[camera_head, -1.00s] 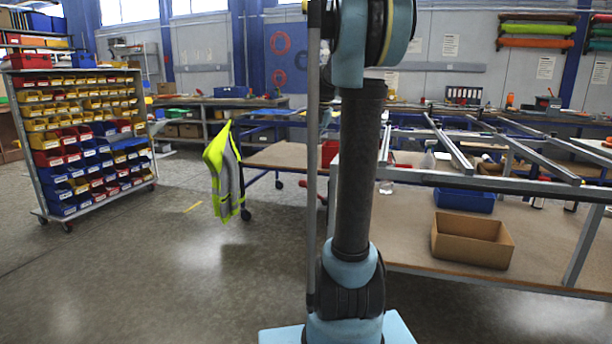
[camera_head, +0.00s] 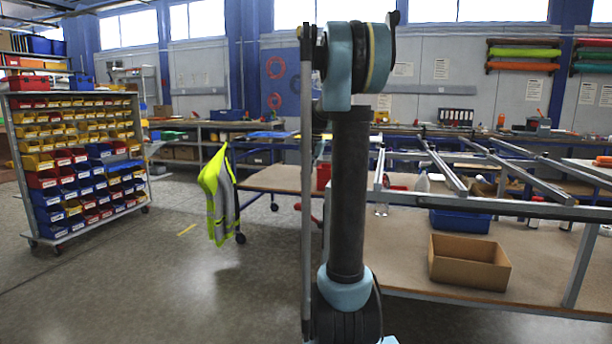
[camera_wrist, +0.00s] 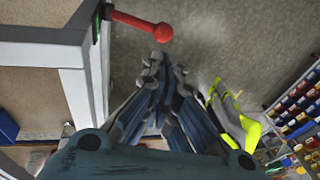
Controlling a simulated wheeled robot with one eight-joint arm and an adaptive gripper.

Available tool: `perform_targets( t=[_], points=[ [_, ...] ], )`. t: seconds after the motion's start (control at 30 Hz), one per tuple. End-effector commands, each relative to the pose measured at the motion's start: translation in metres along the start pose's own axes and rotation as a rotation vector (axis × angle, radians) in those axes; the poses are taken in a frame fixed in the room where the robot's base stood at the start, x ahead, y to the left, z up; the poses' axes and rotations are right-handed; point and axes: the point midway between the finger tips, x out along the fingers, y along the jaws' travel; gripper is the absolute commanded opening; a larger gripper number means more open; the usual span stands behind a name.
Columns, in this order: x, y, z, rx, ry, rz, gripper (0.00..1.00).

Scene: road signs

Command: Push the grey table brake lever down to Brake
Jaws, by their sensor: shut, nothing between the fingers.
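A red lever (camera_wrist: 138,22) with a round red knob (camera_wrist: 163,32) sticks out from the pale grey table frame (camera_wrist: 78,55) in the wrist view. A dark and green plate (camera_wrist: 98,22) sits at its root on the frame. My gripper (camera_wrist: 163,65) is shut and empty, with its fingertips just short of the knob in the picture; I cannot tell the gap in depth. In the head view a bit of red (camera_head: 298,207) shows beside my arm, perhaps the lever. My gripper is not visible there.
A yellow safety vest (camera_head: 219,195) hangs left of my arm and also shows in the wrist view (camera_wrist: 237,115). A bin rack (camera_head: 75,165) stands at the left. A cardboard box (camera_head: 470,265) and a blue bin (camera_head: 460,221) sit on the table.

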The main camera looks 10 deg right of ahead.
Motion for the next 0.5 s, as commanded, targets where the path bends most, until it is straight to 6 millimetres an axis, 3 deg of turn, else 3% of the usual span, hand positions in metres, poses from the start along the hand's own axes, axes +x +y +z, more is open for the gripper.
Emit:
perform_targets(
  t=[0.5],
  points=[
    [0.086,0.0,0.0,-0.001,0.0,0.0,0.0]
  ],
)
